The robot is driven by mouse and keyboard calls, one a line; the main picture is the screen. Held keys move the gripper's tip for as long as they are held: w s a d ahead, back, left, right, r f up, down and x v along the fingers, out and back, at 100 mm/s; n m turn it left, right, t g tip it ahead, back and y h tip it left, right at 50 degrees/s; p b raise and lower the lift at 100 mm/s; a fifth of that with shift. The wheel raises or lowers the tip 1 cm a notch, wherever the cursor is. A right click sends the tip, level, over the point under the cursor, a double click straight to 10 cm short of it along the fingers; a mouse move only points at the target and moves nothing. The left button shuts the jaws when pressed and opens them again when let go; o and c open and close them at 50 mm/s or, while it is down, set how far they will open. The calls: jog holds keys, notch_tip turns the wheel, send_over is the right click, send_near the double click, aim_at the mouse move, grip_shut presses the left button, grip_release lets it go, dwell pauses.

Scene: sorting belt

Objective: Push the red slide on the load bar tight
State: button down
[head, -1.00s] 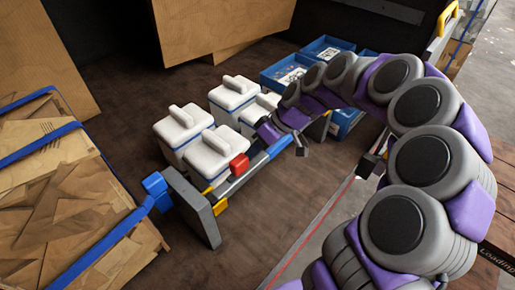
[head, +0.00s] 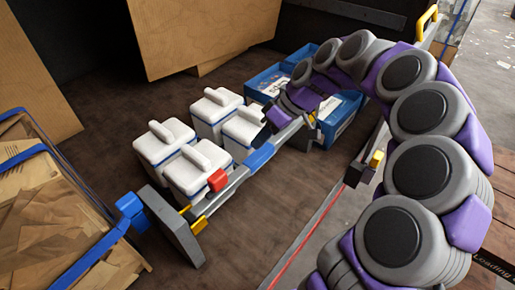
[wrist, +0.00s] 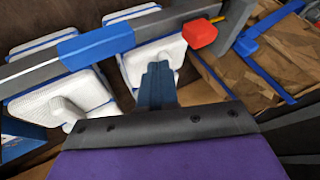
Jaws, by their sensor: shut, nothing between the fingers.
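The red slide (head: 217,180) sits on the grey load bar (head: 238,176), near the bar's end by the grey plate. A blue sleeve (head: 259,157) is farther along the bar. In the wrist view, the red slide (wrist: 200,33) is at the upper right, and the blue sleeve (wrist: 97,43) is to the left on the bar. My gripper (wrist: 157,72) is shut and empty. Its fingers point toward the bar, between the sleeve and the slide in the picture, apart from the slide. In the head view, the fingertips are partly hidden near the white boxes.
Several white lidded boxes (head: 166,147) stand behind the bar. A grey end plate (head: 173,226) with a blue clamp (head: 131,208) is at its near end. Wrapped cartons (head: 52,222) stand at left, blue crates (head: 340,113) beyond.

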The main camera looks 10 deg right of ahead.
jog(key=s+a+m+g+h+b, duration=0.1)
jog(key=s+a+h+b, duration=0.35)
jog(key=s, duration=0.75)
jog(key=s+d+f+m+h+b, duration=0.1)
jog(key=s+f+m, duration=0.2)
jog(key=s+f, duration=0.3)
jog(key=s+d+f+m+g+h+b, duration=0.1)
jog(key=s+f+m, duration=0.3)
jog(key=s, duration=0.8)
jog(key=shift+s+d+f+h, duration=0.4)
jog(key=shift+f+h, duration=0.05)
jog(key=shift+f, duration=0.4)
